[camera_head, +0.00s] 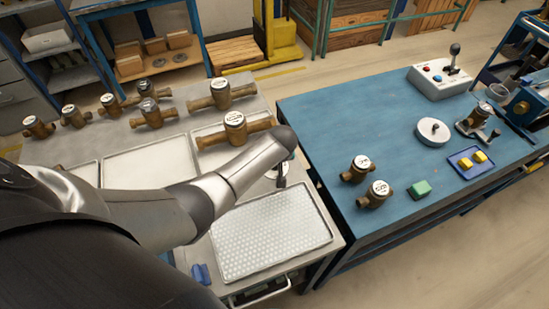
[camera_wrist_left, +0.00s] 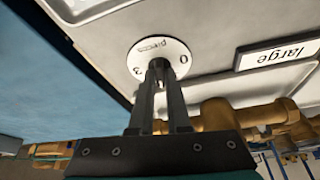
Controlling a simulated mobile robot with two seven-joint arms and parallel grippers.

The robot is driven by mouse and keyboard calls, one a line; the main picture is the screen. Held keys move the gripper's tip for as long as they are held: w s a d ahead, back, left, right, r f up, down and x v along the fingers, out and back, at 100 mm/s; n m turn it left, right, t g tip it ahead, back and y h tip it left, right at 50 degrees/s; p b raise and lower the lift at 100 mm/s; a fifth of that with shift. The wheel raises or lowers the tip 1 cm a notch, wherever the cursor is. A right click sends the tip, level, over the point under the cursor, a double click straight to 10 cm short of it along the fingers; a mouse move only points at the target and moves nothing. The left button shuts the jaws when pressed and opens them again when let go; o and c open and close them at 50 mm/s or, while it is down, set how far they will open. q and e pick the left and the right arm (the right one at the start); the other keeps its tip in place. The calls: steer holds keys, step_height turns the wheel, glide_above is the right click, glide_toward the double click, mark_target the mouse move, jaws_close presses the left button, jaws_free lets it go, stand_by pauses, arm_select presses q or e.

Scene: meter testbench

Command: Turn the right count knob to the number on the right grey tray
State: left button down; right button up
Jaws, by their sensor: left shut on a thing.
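The count knob has a round white dial (camera_wrist_left: 153,52) marked "pieces", with 0 and 3 readable in the left wrist view; its other marks are hidden. My left gripper (camera_wrist_left: 158,70) is shut on the knob, its two dark fingers covering the knob and its pointer. In the head view the left gripper (camera_head: 282,178) is at the bench's right edge, and the dial is hidden behind my arm. The right grey tray (camera_head: 196,132) lies left of it, with a large brass meter (camera_head: 234,128) on it. A "large" label (camera_wrist_left: 280,54) is near the dial. My right gripper is not in view.
An empty grey tray (camera_head: 150,165) lies to the left, and a white textured tray (camera_head: 270,240) lies in front. Several brass meters stand at the back. A blue table (camera_head: 330,110) on the right holds two meters, a green block (camera_head: 419,188) and other items.

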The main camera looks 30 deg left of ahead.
arm_select(q)
steer(key=n, duration=0.2)
steer(key=n+g+y+b, duration=0.1)
steer(key=shift+w+d+f+n, duration=0.1)
steer(key=shift+w+d+n, duration=0.1)
steer(key=shift+n, duration=0.2)
steer(key=shift+w+n+g+y+b, duration=0.15)
steer(key=shift+n+g+b, duration=0.4)
steer(key=shift+n, duration=0.55)
steer(key=shift+s+n+g+y+b, duration=0.15)
steer(key=shift+n+g+b, duration=0.1)
steer(key=shift+n+b, duration=0.65)
steer(key=shift+w+a+n, duration=0.1)
steer(key=shift+n, duration=0.2)
steer(key=c, duration=0.9)
jaws_free()
steer(key=p+v, duration=0.3)
steer(key=v, duration=1.2)
steer(key=shift+d, duration=0.2)
